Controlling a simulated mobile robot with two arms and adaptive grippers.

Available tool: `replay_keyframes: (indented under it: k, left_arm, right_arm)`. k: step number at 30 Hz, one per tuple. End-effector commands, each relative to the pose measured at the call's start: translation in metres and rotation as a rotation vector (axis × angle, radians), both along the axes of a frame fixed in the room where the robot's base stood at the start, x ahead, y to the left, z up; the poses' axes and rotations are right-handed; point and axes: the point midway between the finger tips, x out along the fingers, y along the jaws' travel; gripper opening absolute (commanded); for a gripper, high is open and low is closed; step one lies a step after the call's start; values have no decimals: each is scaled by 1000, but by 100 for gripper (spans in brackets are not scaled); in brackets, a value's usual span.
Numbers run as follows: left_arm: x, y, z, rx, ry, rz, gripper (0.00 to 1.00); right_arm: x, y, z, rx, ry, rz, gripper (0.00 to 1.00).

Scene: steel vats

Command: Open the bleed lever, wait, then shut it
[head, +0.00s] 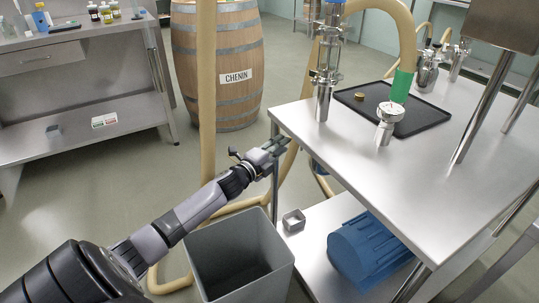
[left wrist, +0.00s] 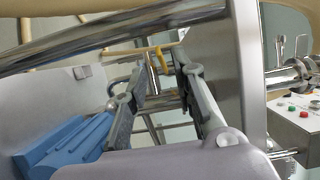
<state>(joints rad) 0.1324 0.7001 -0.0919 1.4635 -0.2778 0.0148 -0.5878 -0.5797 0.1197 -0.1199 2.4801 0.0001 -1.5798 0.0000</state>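My left gripper (head: 274,145) reaches in beside the left edge of the steel table, above the grey bin. In the left wrist view its two fingers (left wrist: 160,88) stand apart with nothing held between them. I cannot make out the bleed lever for certain. A steel pipe assembly (head: 325,75) stands upright on the table's left corner. A steel fitting with a round white gauge (head: 390,112) stands right of it. In the left wrist view a small yellow piece (left wrist: 162,60) shows beyond the fingertips; I cannot tell what it is. My right gripper is out of view.
A grey bin (head: 240,245) stands below my left arm. The steel table (head: 400,185) has a black tray (head: 440,118) on top and a blue motor (head: 365,250) on its lower shelf. A wooden barrel (head: 222,100) stands behind. A control box (left wrist: 300,125) shows in the left wrist view.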

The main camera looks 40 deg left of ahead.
Motion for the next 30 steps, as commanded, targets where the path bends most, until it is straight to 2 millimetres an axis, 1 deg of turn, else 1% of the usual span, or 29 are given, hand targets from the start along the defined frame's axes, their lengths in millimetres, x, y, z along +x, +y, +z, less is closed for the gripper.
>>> replay_keyframes:
  k: [1, 6, 12, 16, 23, 26, 29, 30]
  left_arm:
    - [-10, 0, -2, 0, 3, -1, 25]
    - [-36, 0, -2, 0, 3, 0, 25]
    - [-54, 0, -1, 0, 1, 0, 25]
    - [-58, 0, 0, 0, 0, 0, 25]
    - [-58, 0, 0, 0, 0, 0, 25]
    - [-58, 1, 0, -5, -2, 3, 20]
    - [-53, 4, -1, -48, -15, 30, 13]
    - [-49, 6, -2, -84, -24, 51, 10]
  right_arm:
    - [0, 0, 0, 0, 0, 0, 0]
    - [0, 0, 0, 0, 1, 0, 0]
    - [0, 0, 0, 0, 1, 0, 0]
    - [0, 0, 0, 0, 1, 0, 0]
    - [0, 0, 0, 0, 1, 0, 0]
    - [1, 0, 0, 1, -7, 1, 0]
    - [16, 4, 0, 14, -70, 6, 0]
    - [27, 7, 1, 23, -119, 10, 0]
